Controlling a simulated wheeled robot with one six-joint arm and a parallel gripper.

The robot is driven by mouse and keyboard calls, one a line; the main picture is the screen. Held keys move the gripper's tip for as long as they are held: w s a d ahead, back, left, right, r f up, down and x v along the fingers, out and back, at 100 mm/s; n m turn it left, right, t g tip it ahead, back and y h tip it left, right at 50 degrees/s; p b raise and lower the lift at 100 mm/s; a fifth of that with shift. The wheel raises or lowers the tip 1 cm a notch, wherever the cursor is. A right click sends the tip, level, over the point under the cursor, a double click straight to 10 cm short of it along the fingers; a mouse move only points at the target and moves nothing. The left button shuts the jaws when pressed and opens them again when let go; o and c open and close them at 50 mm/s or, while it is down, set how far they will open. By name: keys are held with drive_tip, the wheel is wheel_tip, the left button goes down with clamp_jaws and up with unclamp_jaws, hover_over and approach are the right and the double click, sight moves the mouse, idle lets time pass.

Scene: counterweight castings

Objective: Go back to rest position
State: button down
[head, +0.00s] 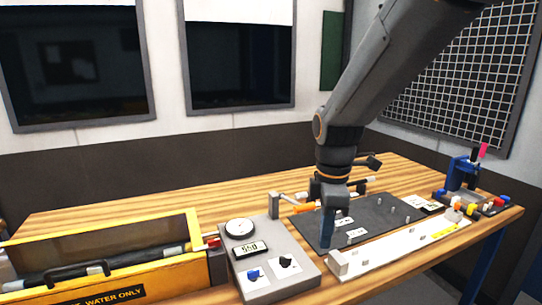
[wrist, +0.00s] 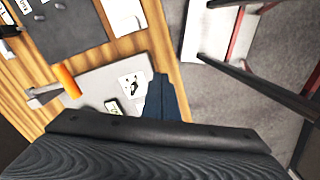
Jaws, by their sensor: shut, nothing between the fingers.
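My gripper (head: 328,232) hangs from the arm, pointing down over the left part of the dark grey mat (head: 312,223). It is shut and nothing shows between its fingers. I cannot tell whether the fingertips touch the mat. In the wrist view, the blue fingers (wrist: 165,98) are together, in front of the grey control box (wrist: 88,85). My arm crosses the upper right of the head view and hides part of the wall and table behind it.
The grey control box (head: 291,286) has a gauge, display, knobs and an orange-handled crank (head: 304,208). A yellow case (head: 160,293) stands left. A white strip (head: 372,264) lies in front of the mat. A blue stand (head: 462,174) and small coloured parts are far right. The back left table is clear.

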drive_tip(key=s+d+f+m+b, duration=0.1)
drive_tip(key=s+d+f+m, duration=0.2)
drive_tip(key=m, duration=0.5)
drive_tip(key=s+d+f+m+t+b, duration=0.1)
drive_tip(key=s+d+f+m, duration=0.3)
drive_tip(key=f+m, duration=0.4)
drive_tip(key=shift+s+f+m+b, duration=0.2)
drive_tip(key=shift+s+m+b, duration=0.45)
drive_tip(key=shift+m+b, duration=0.05)
drive_tip(key=shift+d, duration=0.1)
idle(0.8)
